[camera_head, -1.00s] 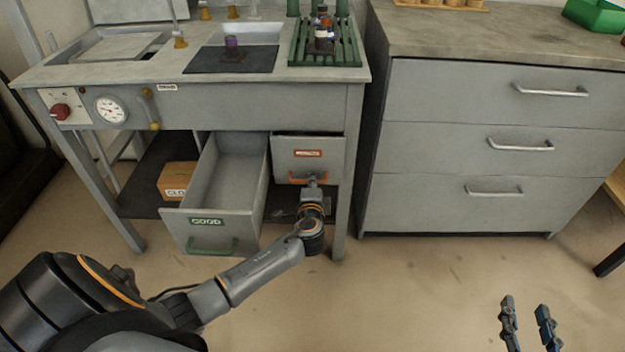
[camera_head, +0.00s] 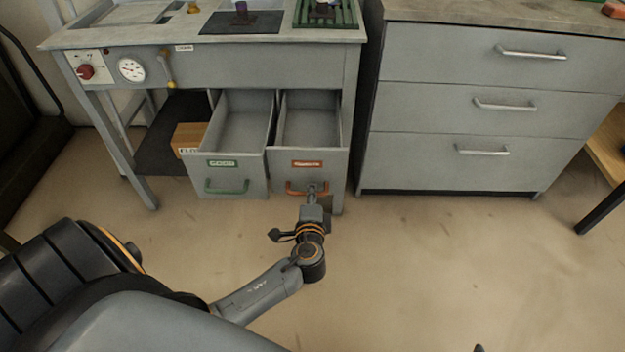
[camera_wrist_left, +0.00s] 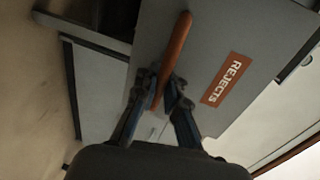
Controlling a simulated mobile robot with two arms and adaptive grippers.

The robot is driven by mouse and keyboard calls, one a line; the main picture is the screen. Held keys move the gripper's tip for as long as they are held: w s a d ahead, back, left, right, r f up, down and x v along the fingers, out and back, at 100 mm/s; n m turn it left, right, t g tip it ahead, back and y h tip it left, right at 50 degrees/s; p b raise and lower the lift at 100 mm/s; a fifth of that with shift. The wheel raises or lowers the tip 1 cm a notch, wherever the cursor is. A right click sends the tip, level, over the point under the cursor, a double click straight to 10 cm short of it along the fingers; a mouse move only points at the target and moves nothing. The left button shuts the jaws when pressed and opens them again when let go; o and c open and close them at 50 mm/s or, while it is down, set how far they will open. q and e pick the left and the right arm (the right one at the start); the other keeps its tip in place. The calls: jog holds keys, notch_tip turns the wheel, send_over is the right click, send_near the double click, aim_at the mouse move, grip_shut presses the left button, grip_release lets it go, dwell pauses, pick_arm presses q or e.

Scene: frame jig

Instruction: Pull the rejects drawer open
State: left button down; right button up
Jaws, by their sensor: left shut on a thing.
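The rejects drawer (camera_head: 308,168) is a grey drawer under the workbench with an orange label and an orange handle (camera_head: 300,190). It stands pulled out, its empty inside showing from above. My left gripper (camera_head: 313,188) is at the handle, and in the left wrist view its two fingers (camera_wrist_left: 160,95) are shut on the orange handle (camera_wrist_left: 174,50). The REJECTS label (camera_wrist_left: 228,80) shows there to the right of the handle. My right gripper is not clearly seen; only a small dark tip shows at the bottom edge of the head view.
The GOOD drawer (camera_head: 225,173) with a green handle stands open just left of the rejects drawer. A cardboard box (camera_head: 188,138) sits on the lower shelf. A grey cabinet (camera_head: 480,106) with closed drawers stands to the right. The floor in front is clear.

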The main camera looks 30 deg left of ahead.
pick_arm(q)
jog(key=shift+s+d, duration=0.1)
jog(key=shift+s, duration=0.1)
jog(key=c, duration=1.7)
grip_release()
jog(key=shift+s, duration=0.1)
jog(key=v, duration=1.2)
